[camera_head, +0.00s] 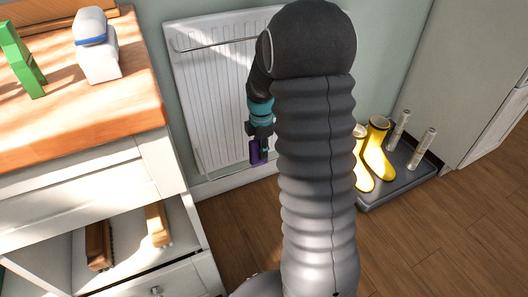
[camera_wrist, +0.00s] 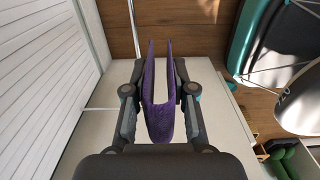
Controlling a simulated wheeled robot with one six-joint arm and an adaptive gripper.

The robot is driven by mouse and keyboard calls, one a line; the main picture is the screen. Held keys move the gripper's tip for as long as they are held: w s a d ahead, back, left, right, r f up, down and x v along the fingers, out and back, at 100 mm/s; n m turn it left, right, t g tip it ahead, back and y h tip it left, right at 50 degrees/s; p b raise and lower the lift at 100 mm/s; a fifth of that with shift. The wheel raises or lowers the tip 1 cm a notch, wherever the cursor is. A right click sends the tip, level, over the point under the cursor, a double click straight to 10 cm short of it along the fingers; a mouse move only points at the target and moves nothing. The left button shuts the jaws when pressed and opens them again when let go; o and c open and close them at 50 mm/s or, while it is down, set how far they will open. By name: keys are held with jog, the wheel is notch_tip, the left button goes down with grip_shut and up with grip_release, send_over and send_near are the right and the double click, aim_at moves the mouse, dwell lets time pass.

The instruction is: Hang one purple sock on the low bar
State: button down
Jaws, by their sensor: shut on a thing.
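My gripper (camera_head: 259,150) is in front of the lower part of a white ribbed radiator (camera_head: 215,85). In the wrist view, my gripper (camera_wrist: 160,75) is shut on a purple sock (camera_wrist: 160,122), which lies folded in a U shape between the fingers. The sock (camera_head: 255,152) also shows at the gripper's end in the head view, partly hidden. A thin bar (camera_head: 212,45) runs across the upper radiator, apart from the sock. The radiator (camera_wrist: 45,70) fills the left of the wrist view.
A wooden-topped white cabinet (camera_head: 160,137) stands at left, with a green object (camera_head: 20,60) and a white bottle-like item (camera_head: 97,50) on top. Brushes (camera_head: 98,245) lie in its open shelf. Yellow boots (camera_head: 376,150) stand on a grey tray (camera_head: 405,183) at right.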

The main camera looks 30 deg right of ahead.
jog(key=w+f+b, duration=0.4)
jog(key=f+b, duration=0.4)
jog(key=f, duration=0.6)
jog(key=shift+f, duration=0.2)
dwell(1.2)
jog(key=c, duration=0.9)
grip_release()
